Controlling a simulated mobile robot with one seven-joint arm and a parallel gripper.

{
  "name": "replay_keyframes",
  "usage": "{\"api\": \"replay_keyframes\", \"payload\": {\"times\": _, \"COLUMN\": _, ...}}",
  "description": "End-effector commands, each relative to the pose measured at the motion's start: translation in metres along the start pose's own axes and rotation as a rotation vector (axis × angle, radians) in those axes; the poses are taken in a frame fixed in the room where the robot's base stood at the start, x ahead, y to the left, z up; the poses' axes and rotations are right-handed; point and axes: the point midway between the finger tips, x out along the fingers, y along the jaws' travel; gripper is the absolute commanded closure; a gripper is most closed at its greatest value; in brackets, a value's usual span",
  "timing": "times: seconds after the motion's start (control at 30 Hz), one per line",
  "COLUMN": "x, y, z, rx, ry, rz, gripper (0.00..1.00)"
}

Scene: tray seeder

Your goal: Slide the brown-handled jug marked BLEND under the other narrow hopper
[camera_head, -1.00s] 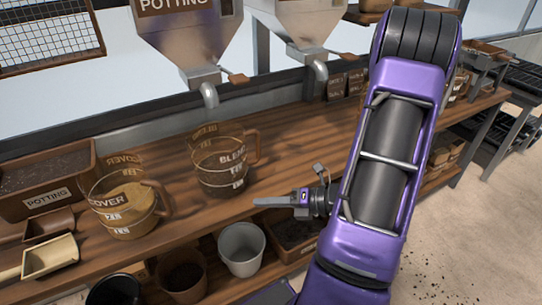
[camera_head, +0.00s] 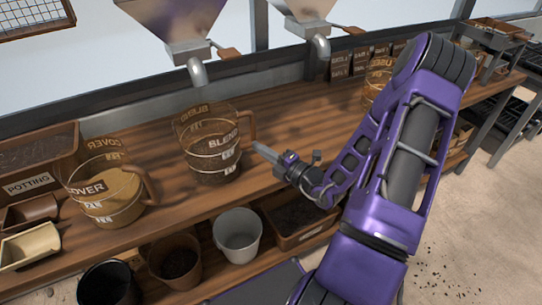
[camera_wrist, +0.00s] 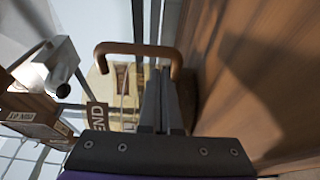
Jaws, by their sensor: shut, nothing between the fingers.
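The BLEND jug (camera_head: 208,158) is a clear jug with a brown handle and dark contents. It stands upright on the wooden bench below the left hopper's spout (camera_head: 197,72). The other narrow hopper (camera_head: 304,10) is to the right, with its spout (camera_head: 320,46) over bare bench. My gripper (camera_head: 257,148) is shut and empty, its tips just right of the jug by the handle's lower end. In the wrist view the shut fingers (camera_wrist: 160,92) point at the brown handle (camera_wrist: 130,48), with the jug's label (camera_wrist: 99,118) to the left. I cannot tell whether they touch.
A COVER jug (camera_head: 105,188) stands to the left, beside a POTTING bin (camera_head: 30,185) and scoops (camera_head: 30,245). Another jug (camera_head: 377,82) is partly behind my arm at right. Pots (camera_head: 238,235) sit on the lower shelf. The bench between BLEND and the right-hand jug is clear.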

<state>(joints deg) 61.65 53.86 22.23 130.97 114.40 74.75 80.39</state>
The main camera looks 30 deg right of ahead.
Motion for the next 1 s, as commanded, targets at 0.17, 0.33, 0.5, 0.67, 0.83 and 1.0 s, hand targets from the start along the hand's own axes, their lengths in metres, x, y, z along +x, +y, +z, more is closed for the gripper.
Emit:
{"api": "replay_keyframes", "payload": {"times": 0.17, "x": 0.025, "y": -0.001, "z": -0.001, "rx": 0.0, "ry": 0.002, "rz": 0.0, "gripper": 1.0}}
{"api": "replay_keyframes", "payload": {"times": 0.33, "x": 0.035, "y": 0.0, "z": 0.0, "rx": 0.0, "ry": 0.001, "rz": 0.001, "gripper": 1.0}}
{"api": "replay_keyframes", "payload": {"times": 0.5, "x": 0.036, "y": 0.0, "z": 0.0, "rx": 0.0, "ry": 0.001, "rz": 0.0, "gripper": 1.0}}
{"api": "replay_keyframes", "payload": {"times": 0.67, "x": 0.035, "y": 0.0, "z": 0.0, "rx": 0.0, "ry": 0.0, "rz": 0.0, "gripper": 1.0}}
{"api": "replay_keyframes", "payload": {"times": 0.83, "x": 0.028, "y": 0.005, "z": 0.022, "rx": -0.001, "ry": -0.006, "rz": 0.001, "gripper": 1.0}}
{"api": "replay_keyframes", "payload": {"times": 1.0, "x": 0.012, "y": 0.005, "z": 0.069, "rx": -0.004, "ry": -0.007, "rz": 0.001, "gripper": 1.0}}
